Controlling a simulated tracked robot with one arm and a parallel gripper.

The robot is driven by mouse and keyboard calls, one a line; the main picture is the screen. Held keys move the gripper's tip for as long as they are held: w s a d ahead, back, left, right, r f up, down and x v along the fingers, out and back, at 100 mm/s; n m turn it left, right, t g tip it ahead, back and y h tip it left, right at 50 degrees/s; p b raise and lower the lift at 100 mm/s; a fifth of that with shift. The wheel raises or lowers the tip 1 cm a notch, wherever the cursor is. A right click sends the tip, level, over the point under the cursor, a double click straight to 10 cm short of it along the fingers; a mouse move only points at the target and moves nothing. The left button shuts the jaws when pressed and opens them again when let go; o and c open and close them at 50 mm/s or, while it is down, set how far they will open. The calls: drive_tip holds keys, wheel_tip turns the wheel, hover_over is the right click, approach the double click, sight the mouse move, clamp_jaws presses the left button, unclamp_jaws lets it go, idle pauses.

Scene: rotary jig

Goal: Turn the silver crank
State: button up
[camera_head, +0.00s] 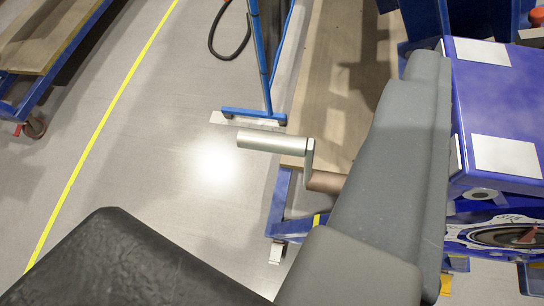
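The silver crank handle (275,143) is a short, smooth cylinder lying nearly level near the middle of the view. A thin silver crank arm (309,162) drops from its right end to a brownish shaft (326,182). The shaft runs right and is hidden behind a large grey part, which seems to be mine. A black textured part, also seemingly mine, fills the lower left. Both are clear of the handle in the picture, and nothing is seen gripping it. My fingertips cannot be made out clearly, so I cannot tell whether my gripper is open or shut.
A blue machine (500,110) with white plates stands at right. A blue post on a foot (254,117) stands behind the handle, with a black cable (228,52) near it. A blue cart (50,50) is at upper left. The floor around the yellow line (95,148) is clear.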

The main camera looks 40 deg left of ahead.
drive_tip(key=w+a+f+n+g+h+p, duration=0.15)
drive_tip(key=w+a+f+n+g, duration=0.3)
drive_tip(key=f, duration=0.55)
drive_tip(key=n+h+p, duration=0.8)
drive_tip(key=h, duration=0.3)
approach(268, 144)
drive_tip(key=shift+g, duration=0.45)
drive_tip(key=b+x, duration=0.1)
drive_tip(key=x, duration=0.2)
drive_tip(key=b+x, duration=0.1)
drive_tip(key=x, duration=0.3)
drive_tip(key=w+a+f+b+x, duration=0.1)
drive_tip(key=x, duration=0.2)
drive_tip(key=shift+w+d, duration=0.15)
clamp_jaws()
drive_tip(key=shift+f, duration=0.1)
